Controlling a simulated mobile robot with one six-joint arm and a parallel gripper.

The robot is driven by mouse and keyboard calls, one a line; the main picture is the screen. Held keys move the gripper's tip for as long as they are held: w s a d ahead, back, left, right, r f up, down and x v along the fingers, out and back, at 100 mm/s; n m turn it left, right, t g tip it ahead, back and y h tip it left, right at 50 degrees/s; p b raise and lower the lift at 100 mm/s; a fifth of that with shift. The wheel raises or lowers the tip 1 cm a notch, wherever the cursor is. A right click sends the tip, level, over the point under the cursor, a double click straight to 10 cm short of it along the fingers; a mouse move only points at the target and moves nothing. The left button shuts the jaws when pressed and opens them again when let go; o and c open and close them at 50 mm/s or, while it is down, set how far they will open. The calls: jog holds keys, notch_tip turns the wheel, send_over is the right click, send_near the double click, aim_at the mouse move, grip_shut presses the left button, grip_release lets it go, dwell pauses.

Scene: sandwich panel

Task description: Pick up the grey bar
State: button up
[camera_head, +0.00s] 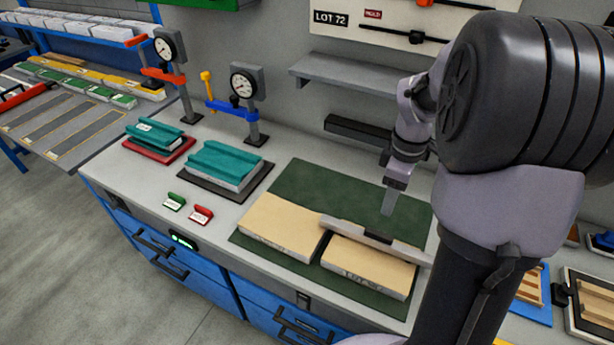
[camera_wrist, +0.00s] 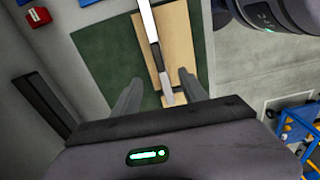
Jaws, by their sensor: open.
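The grey bar (camera_head: 345,226) lies across the back parts of two tan blocks, the left block (camera_head: 282,222) and the right block (camera_head: 368,268), on a dark green mat (camera_head: 318,180). A dark piece shows at the middle of the bar. My gripper (camera_head: 390,205) is above the mat, behind the bar in the head view, pointing down. In the wrist view my gripper (camera_wrist: 160,92) has its two fingers apart and empty, with the near end of the bar (camera_wrist: 152,42) showing between them.
Two dial gauges on stands (camera_head: 169,47) (camera_head: 243,84) and teal-topped stacks (camera_head: 226,163) stand left of the mat. Small green (camera_head: 174,202) and red (camera_head: 201,215) blocks lie nearby. A dark bar (camera_head: 358,133) lies by the wall, under a grey shelf (camera_head: 345,74).

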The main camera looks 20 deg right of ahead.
aim_at(380, 233)
notch_tip(380, 233, down, 13)
jog(key=b, duration=0.5)
jog(key=shift+d+r, duration=0.15)
jog(key=f+b, duration=0.1)
jog(key=f, duration=0.2)
jog(key=f+b, duration=0.1)
jog(key=f, duration=0.1)
jog(key=shift+w+f+b, duration=0.1)
jog(key=shift+w+b, duration=0.25)
grip_shut()
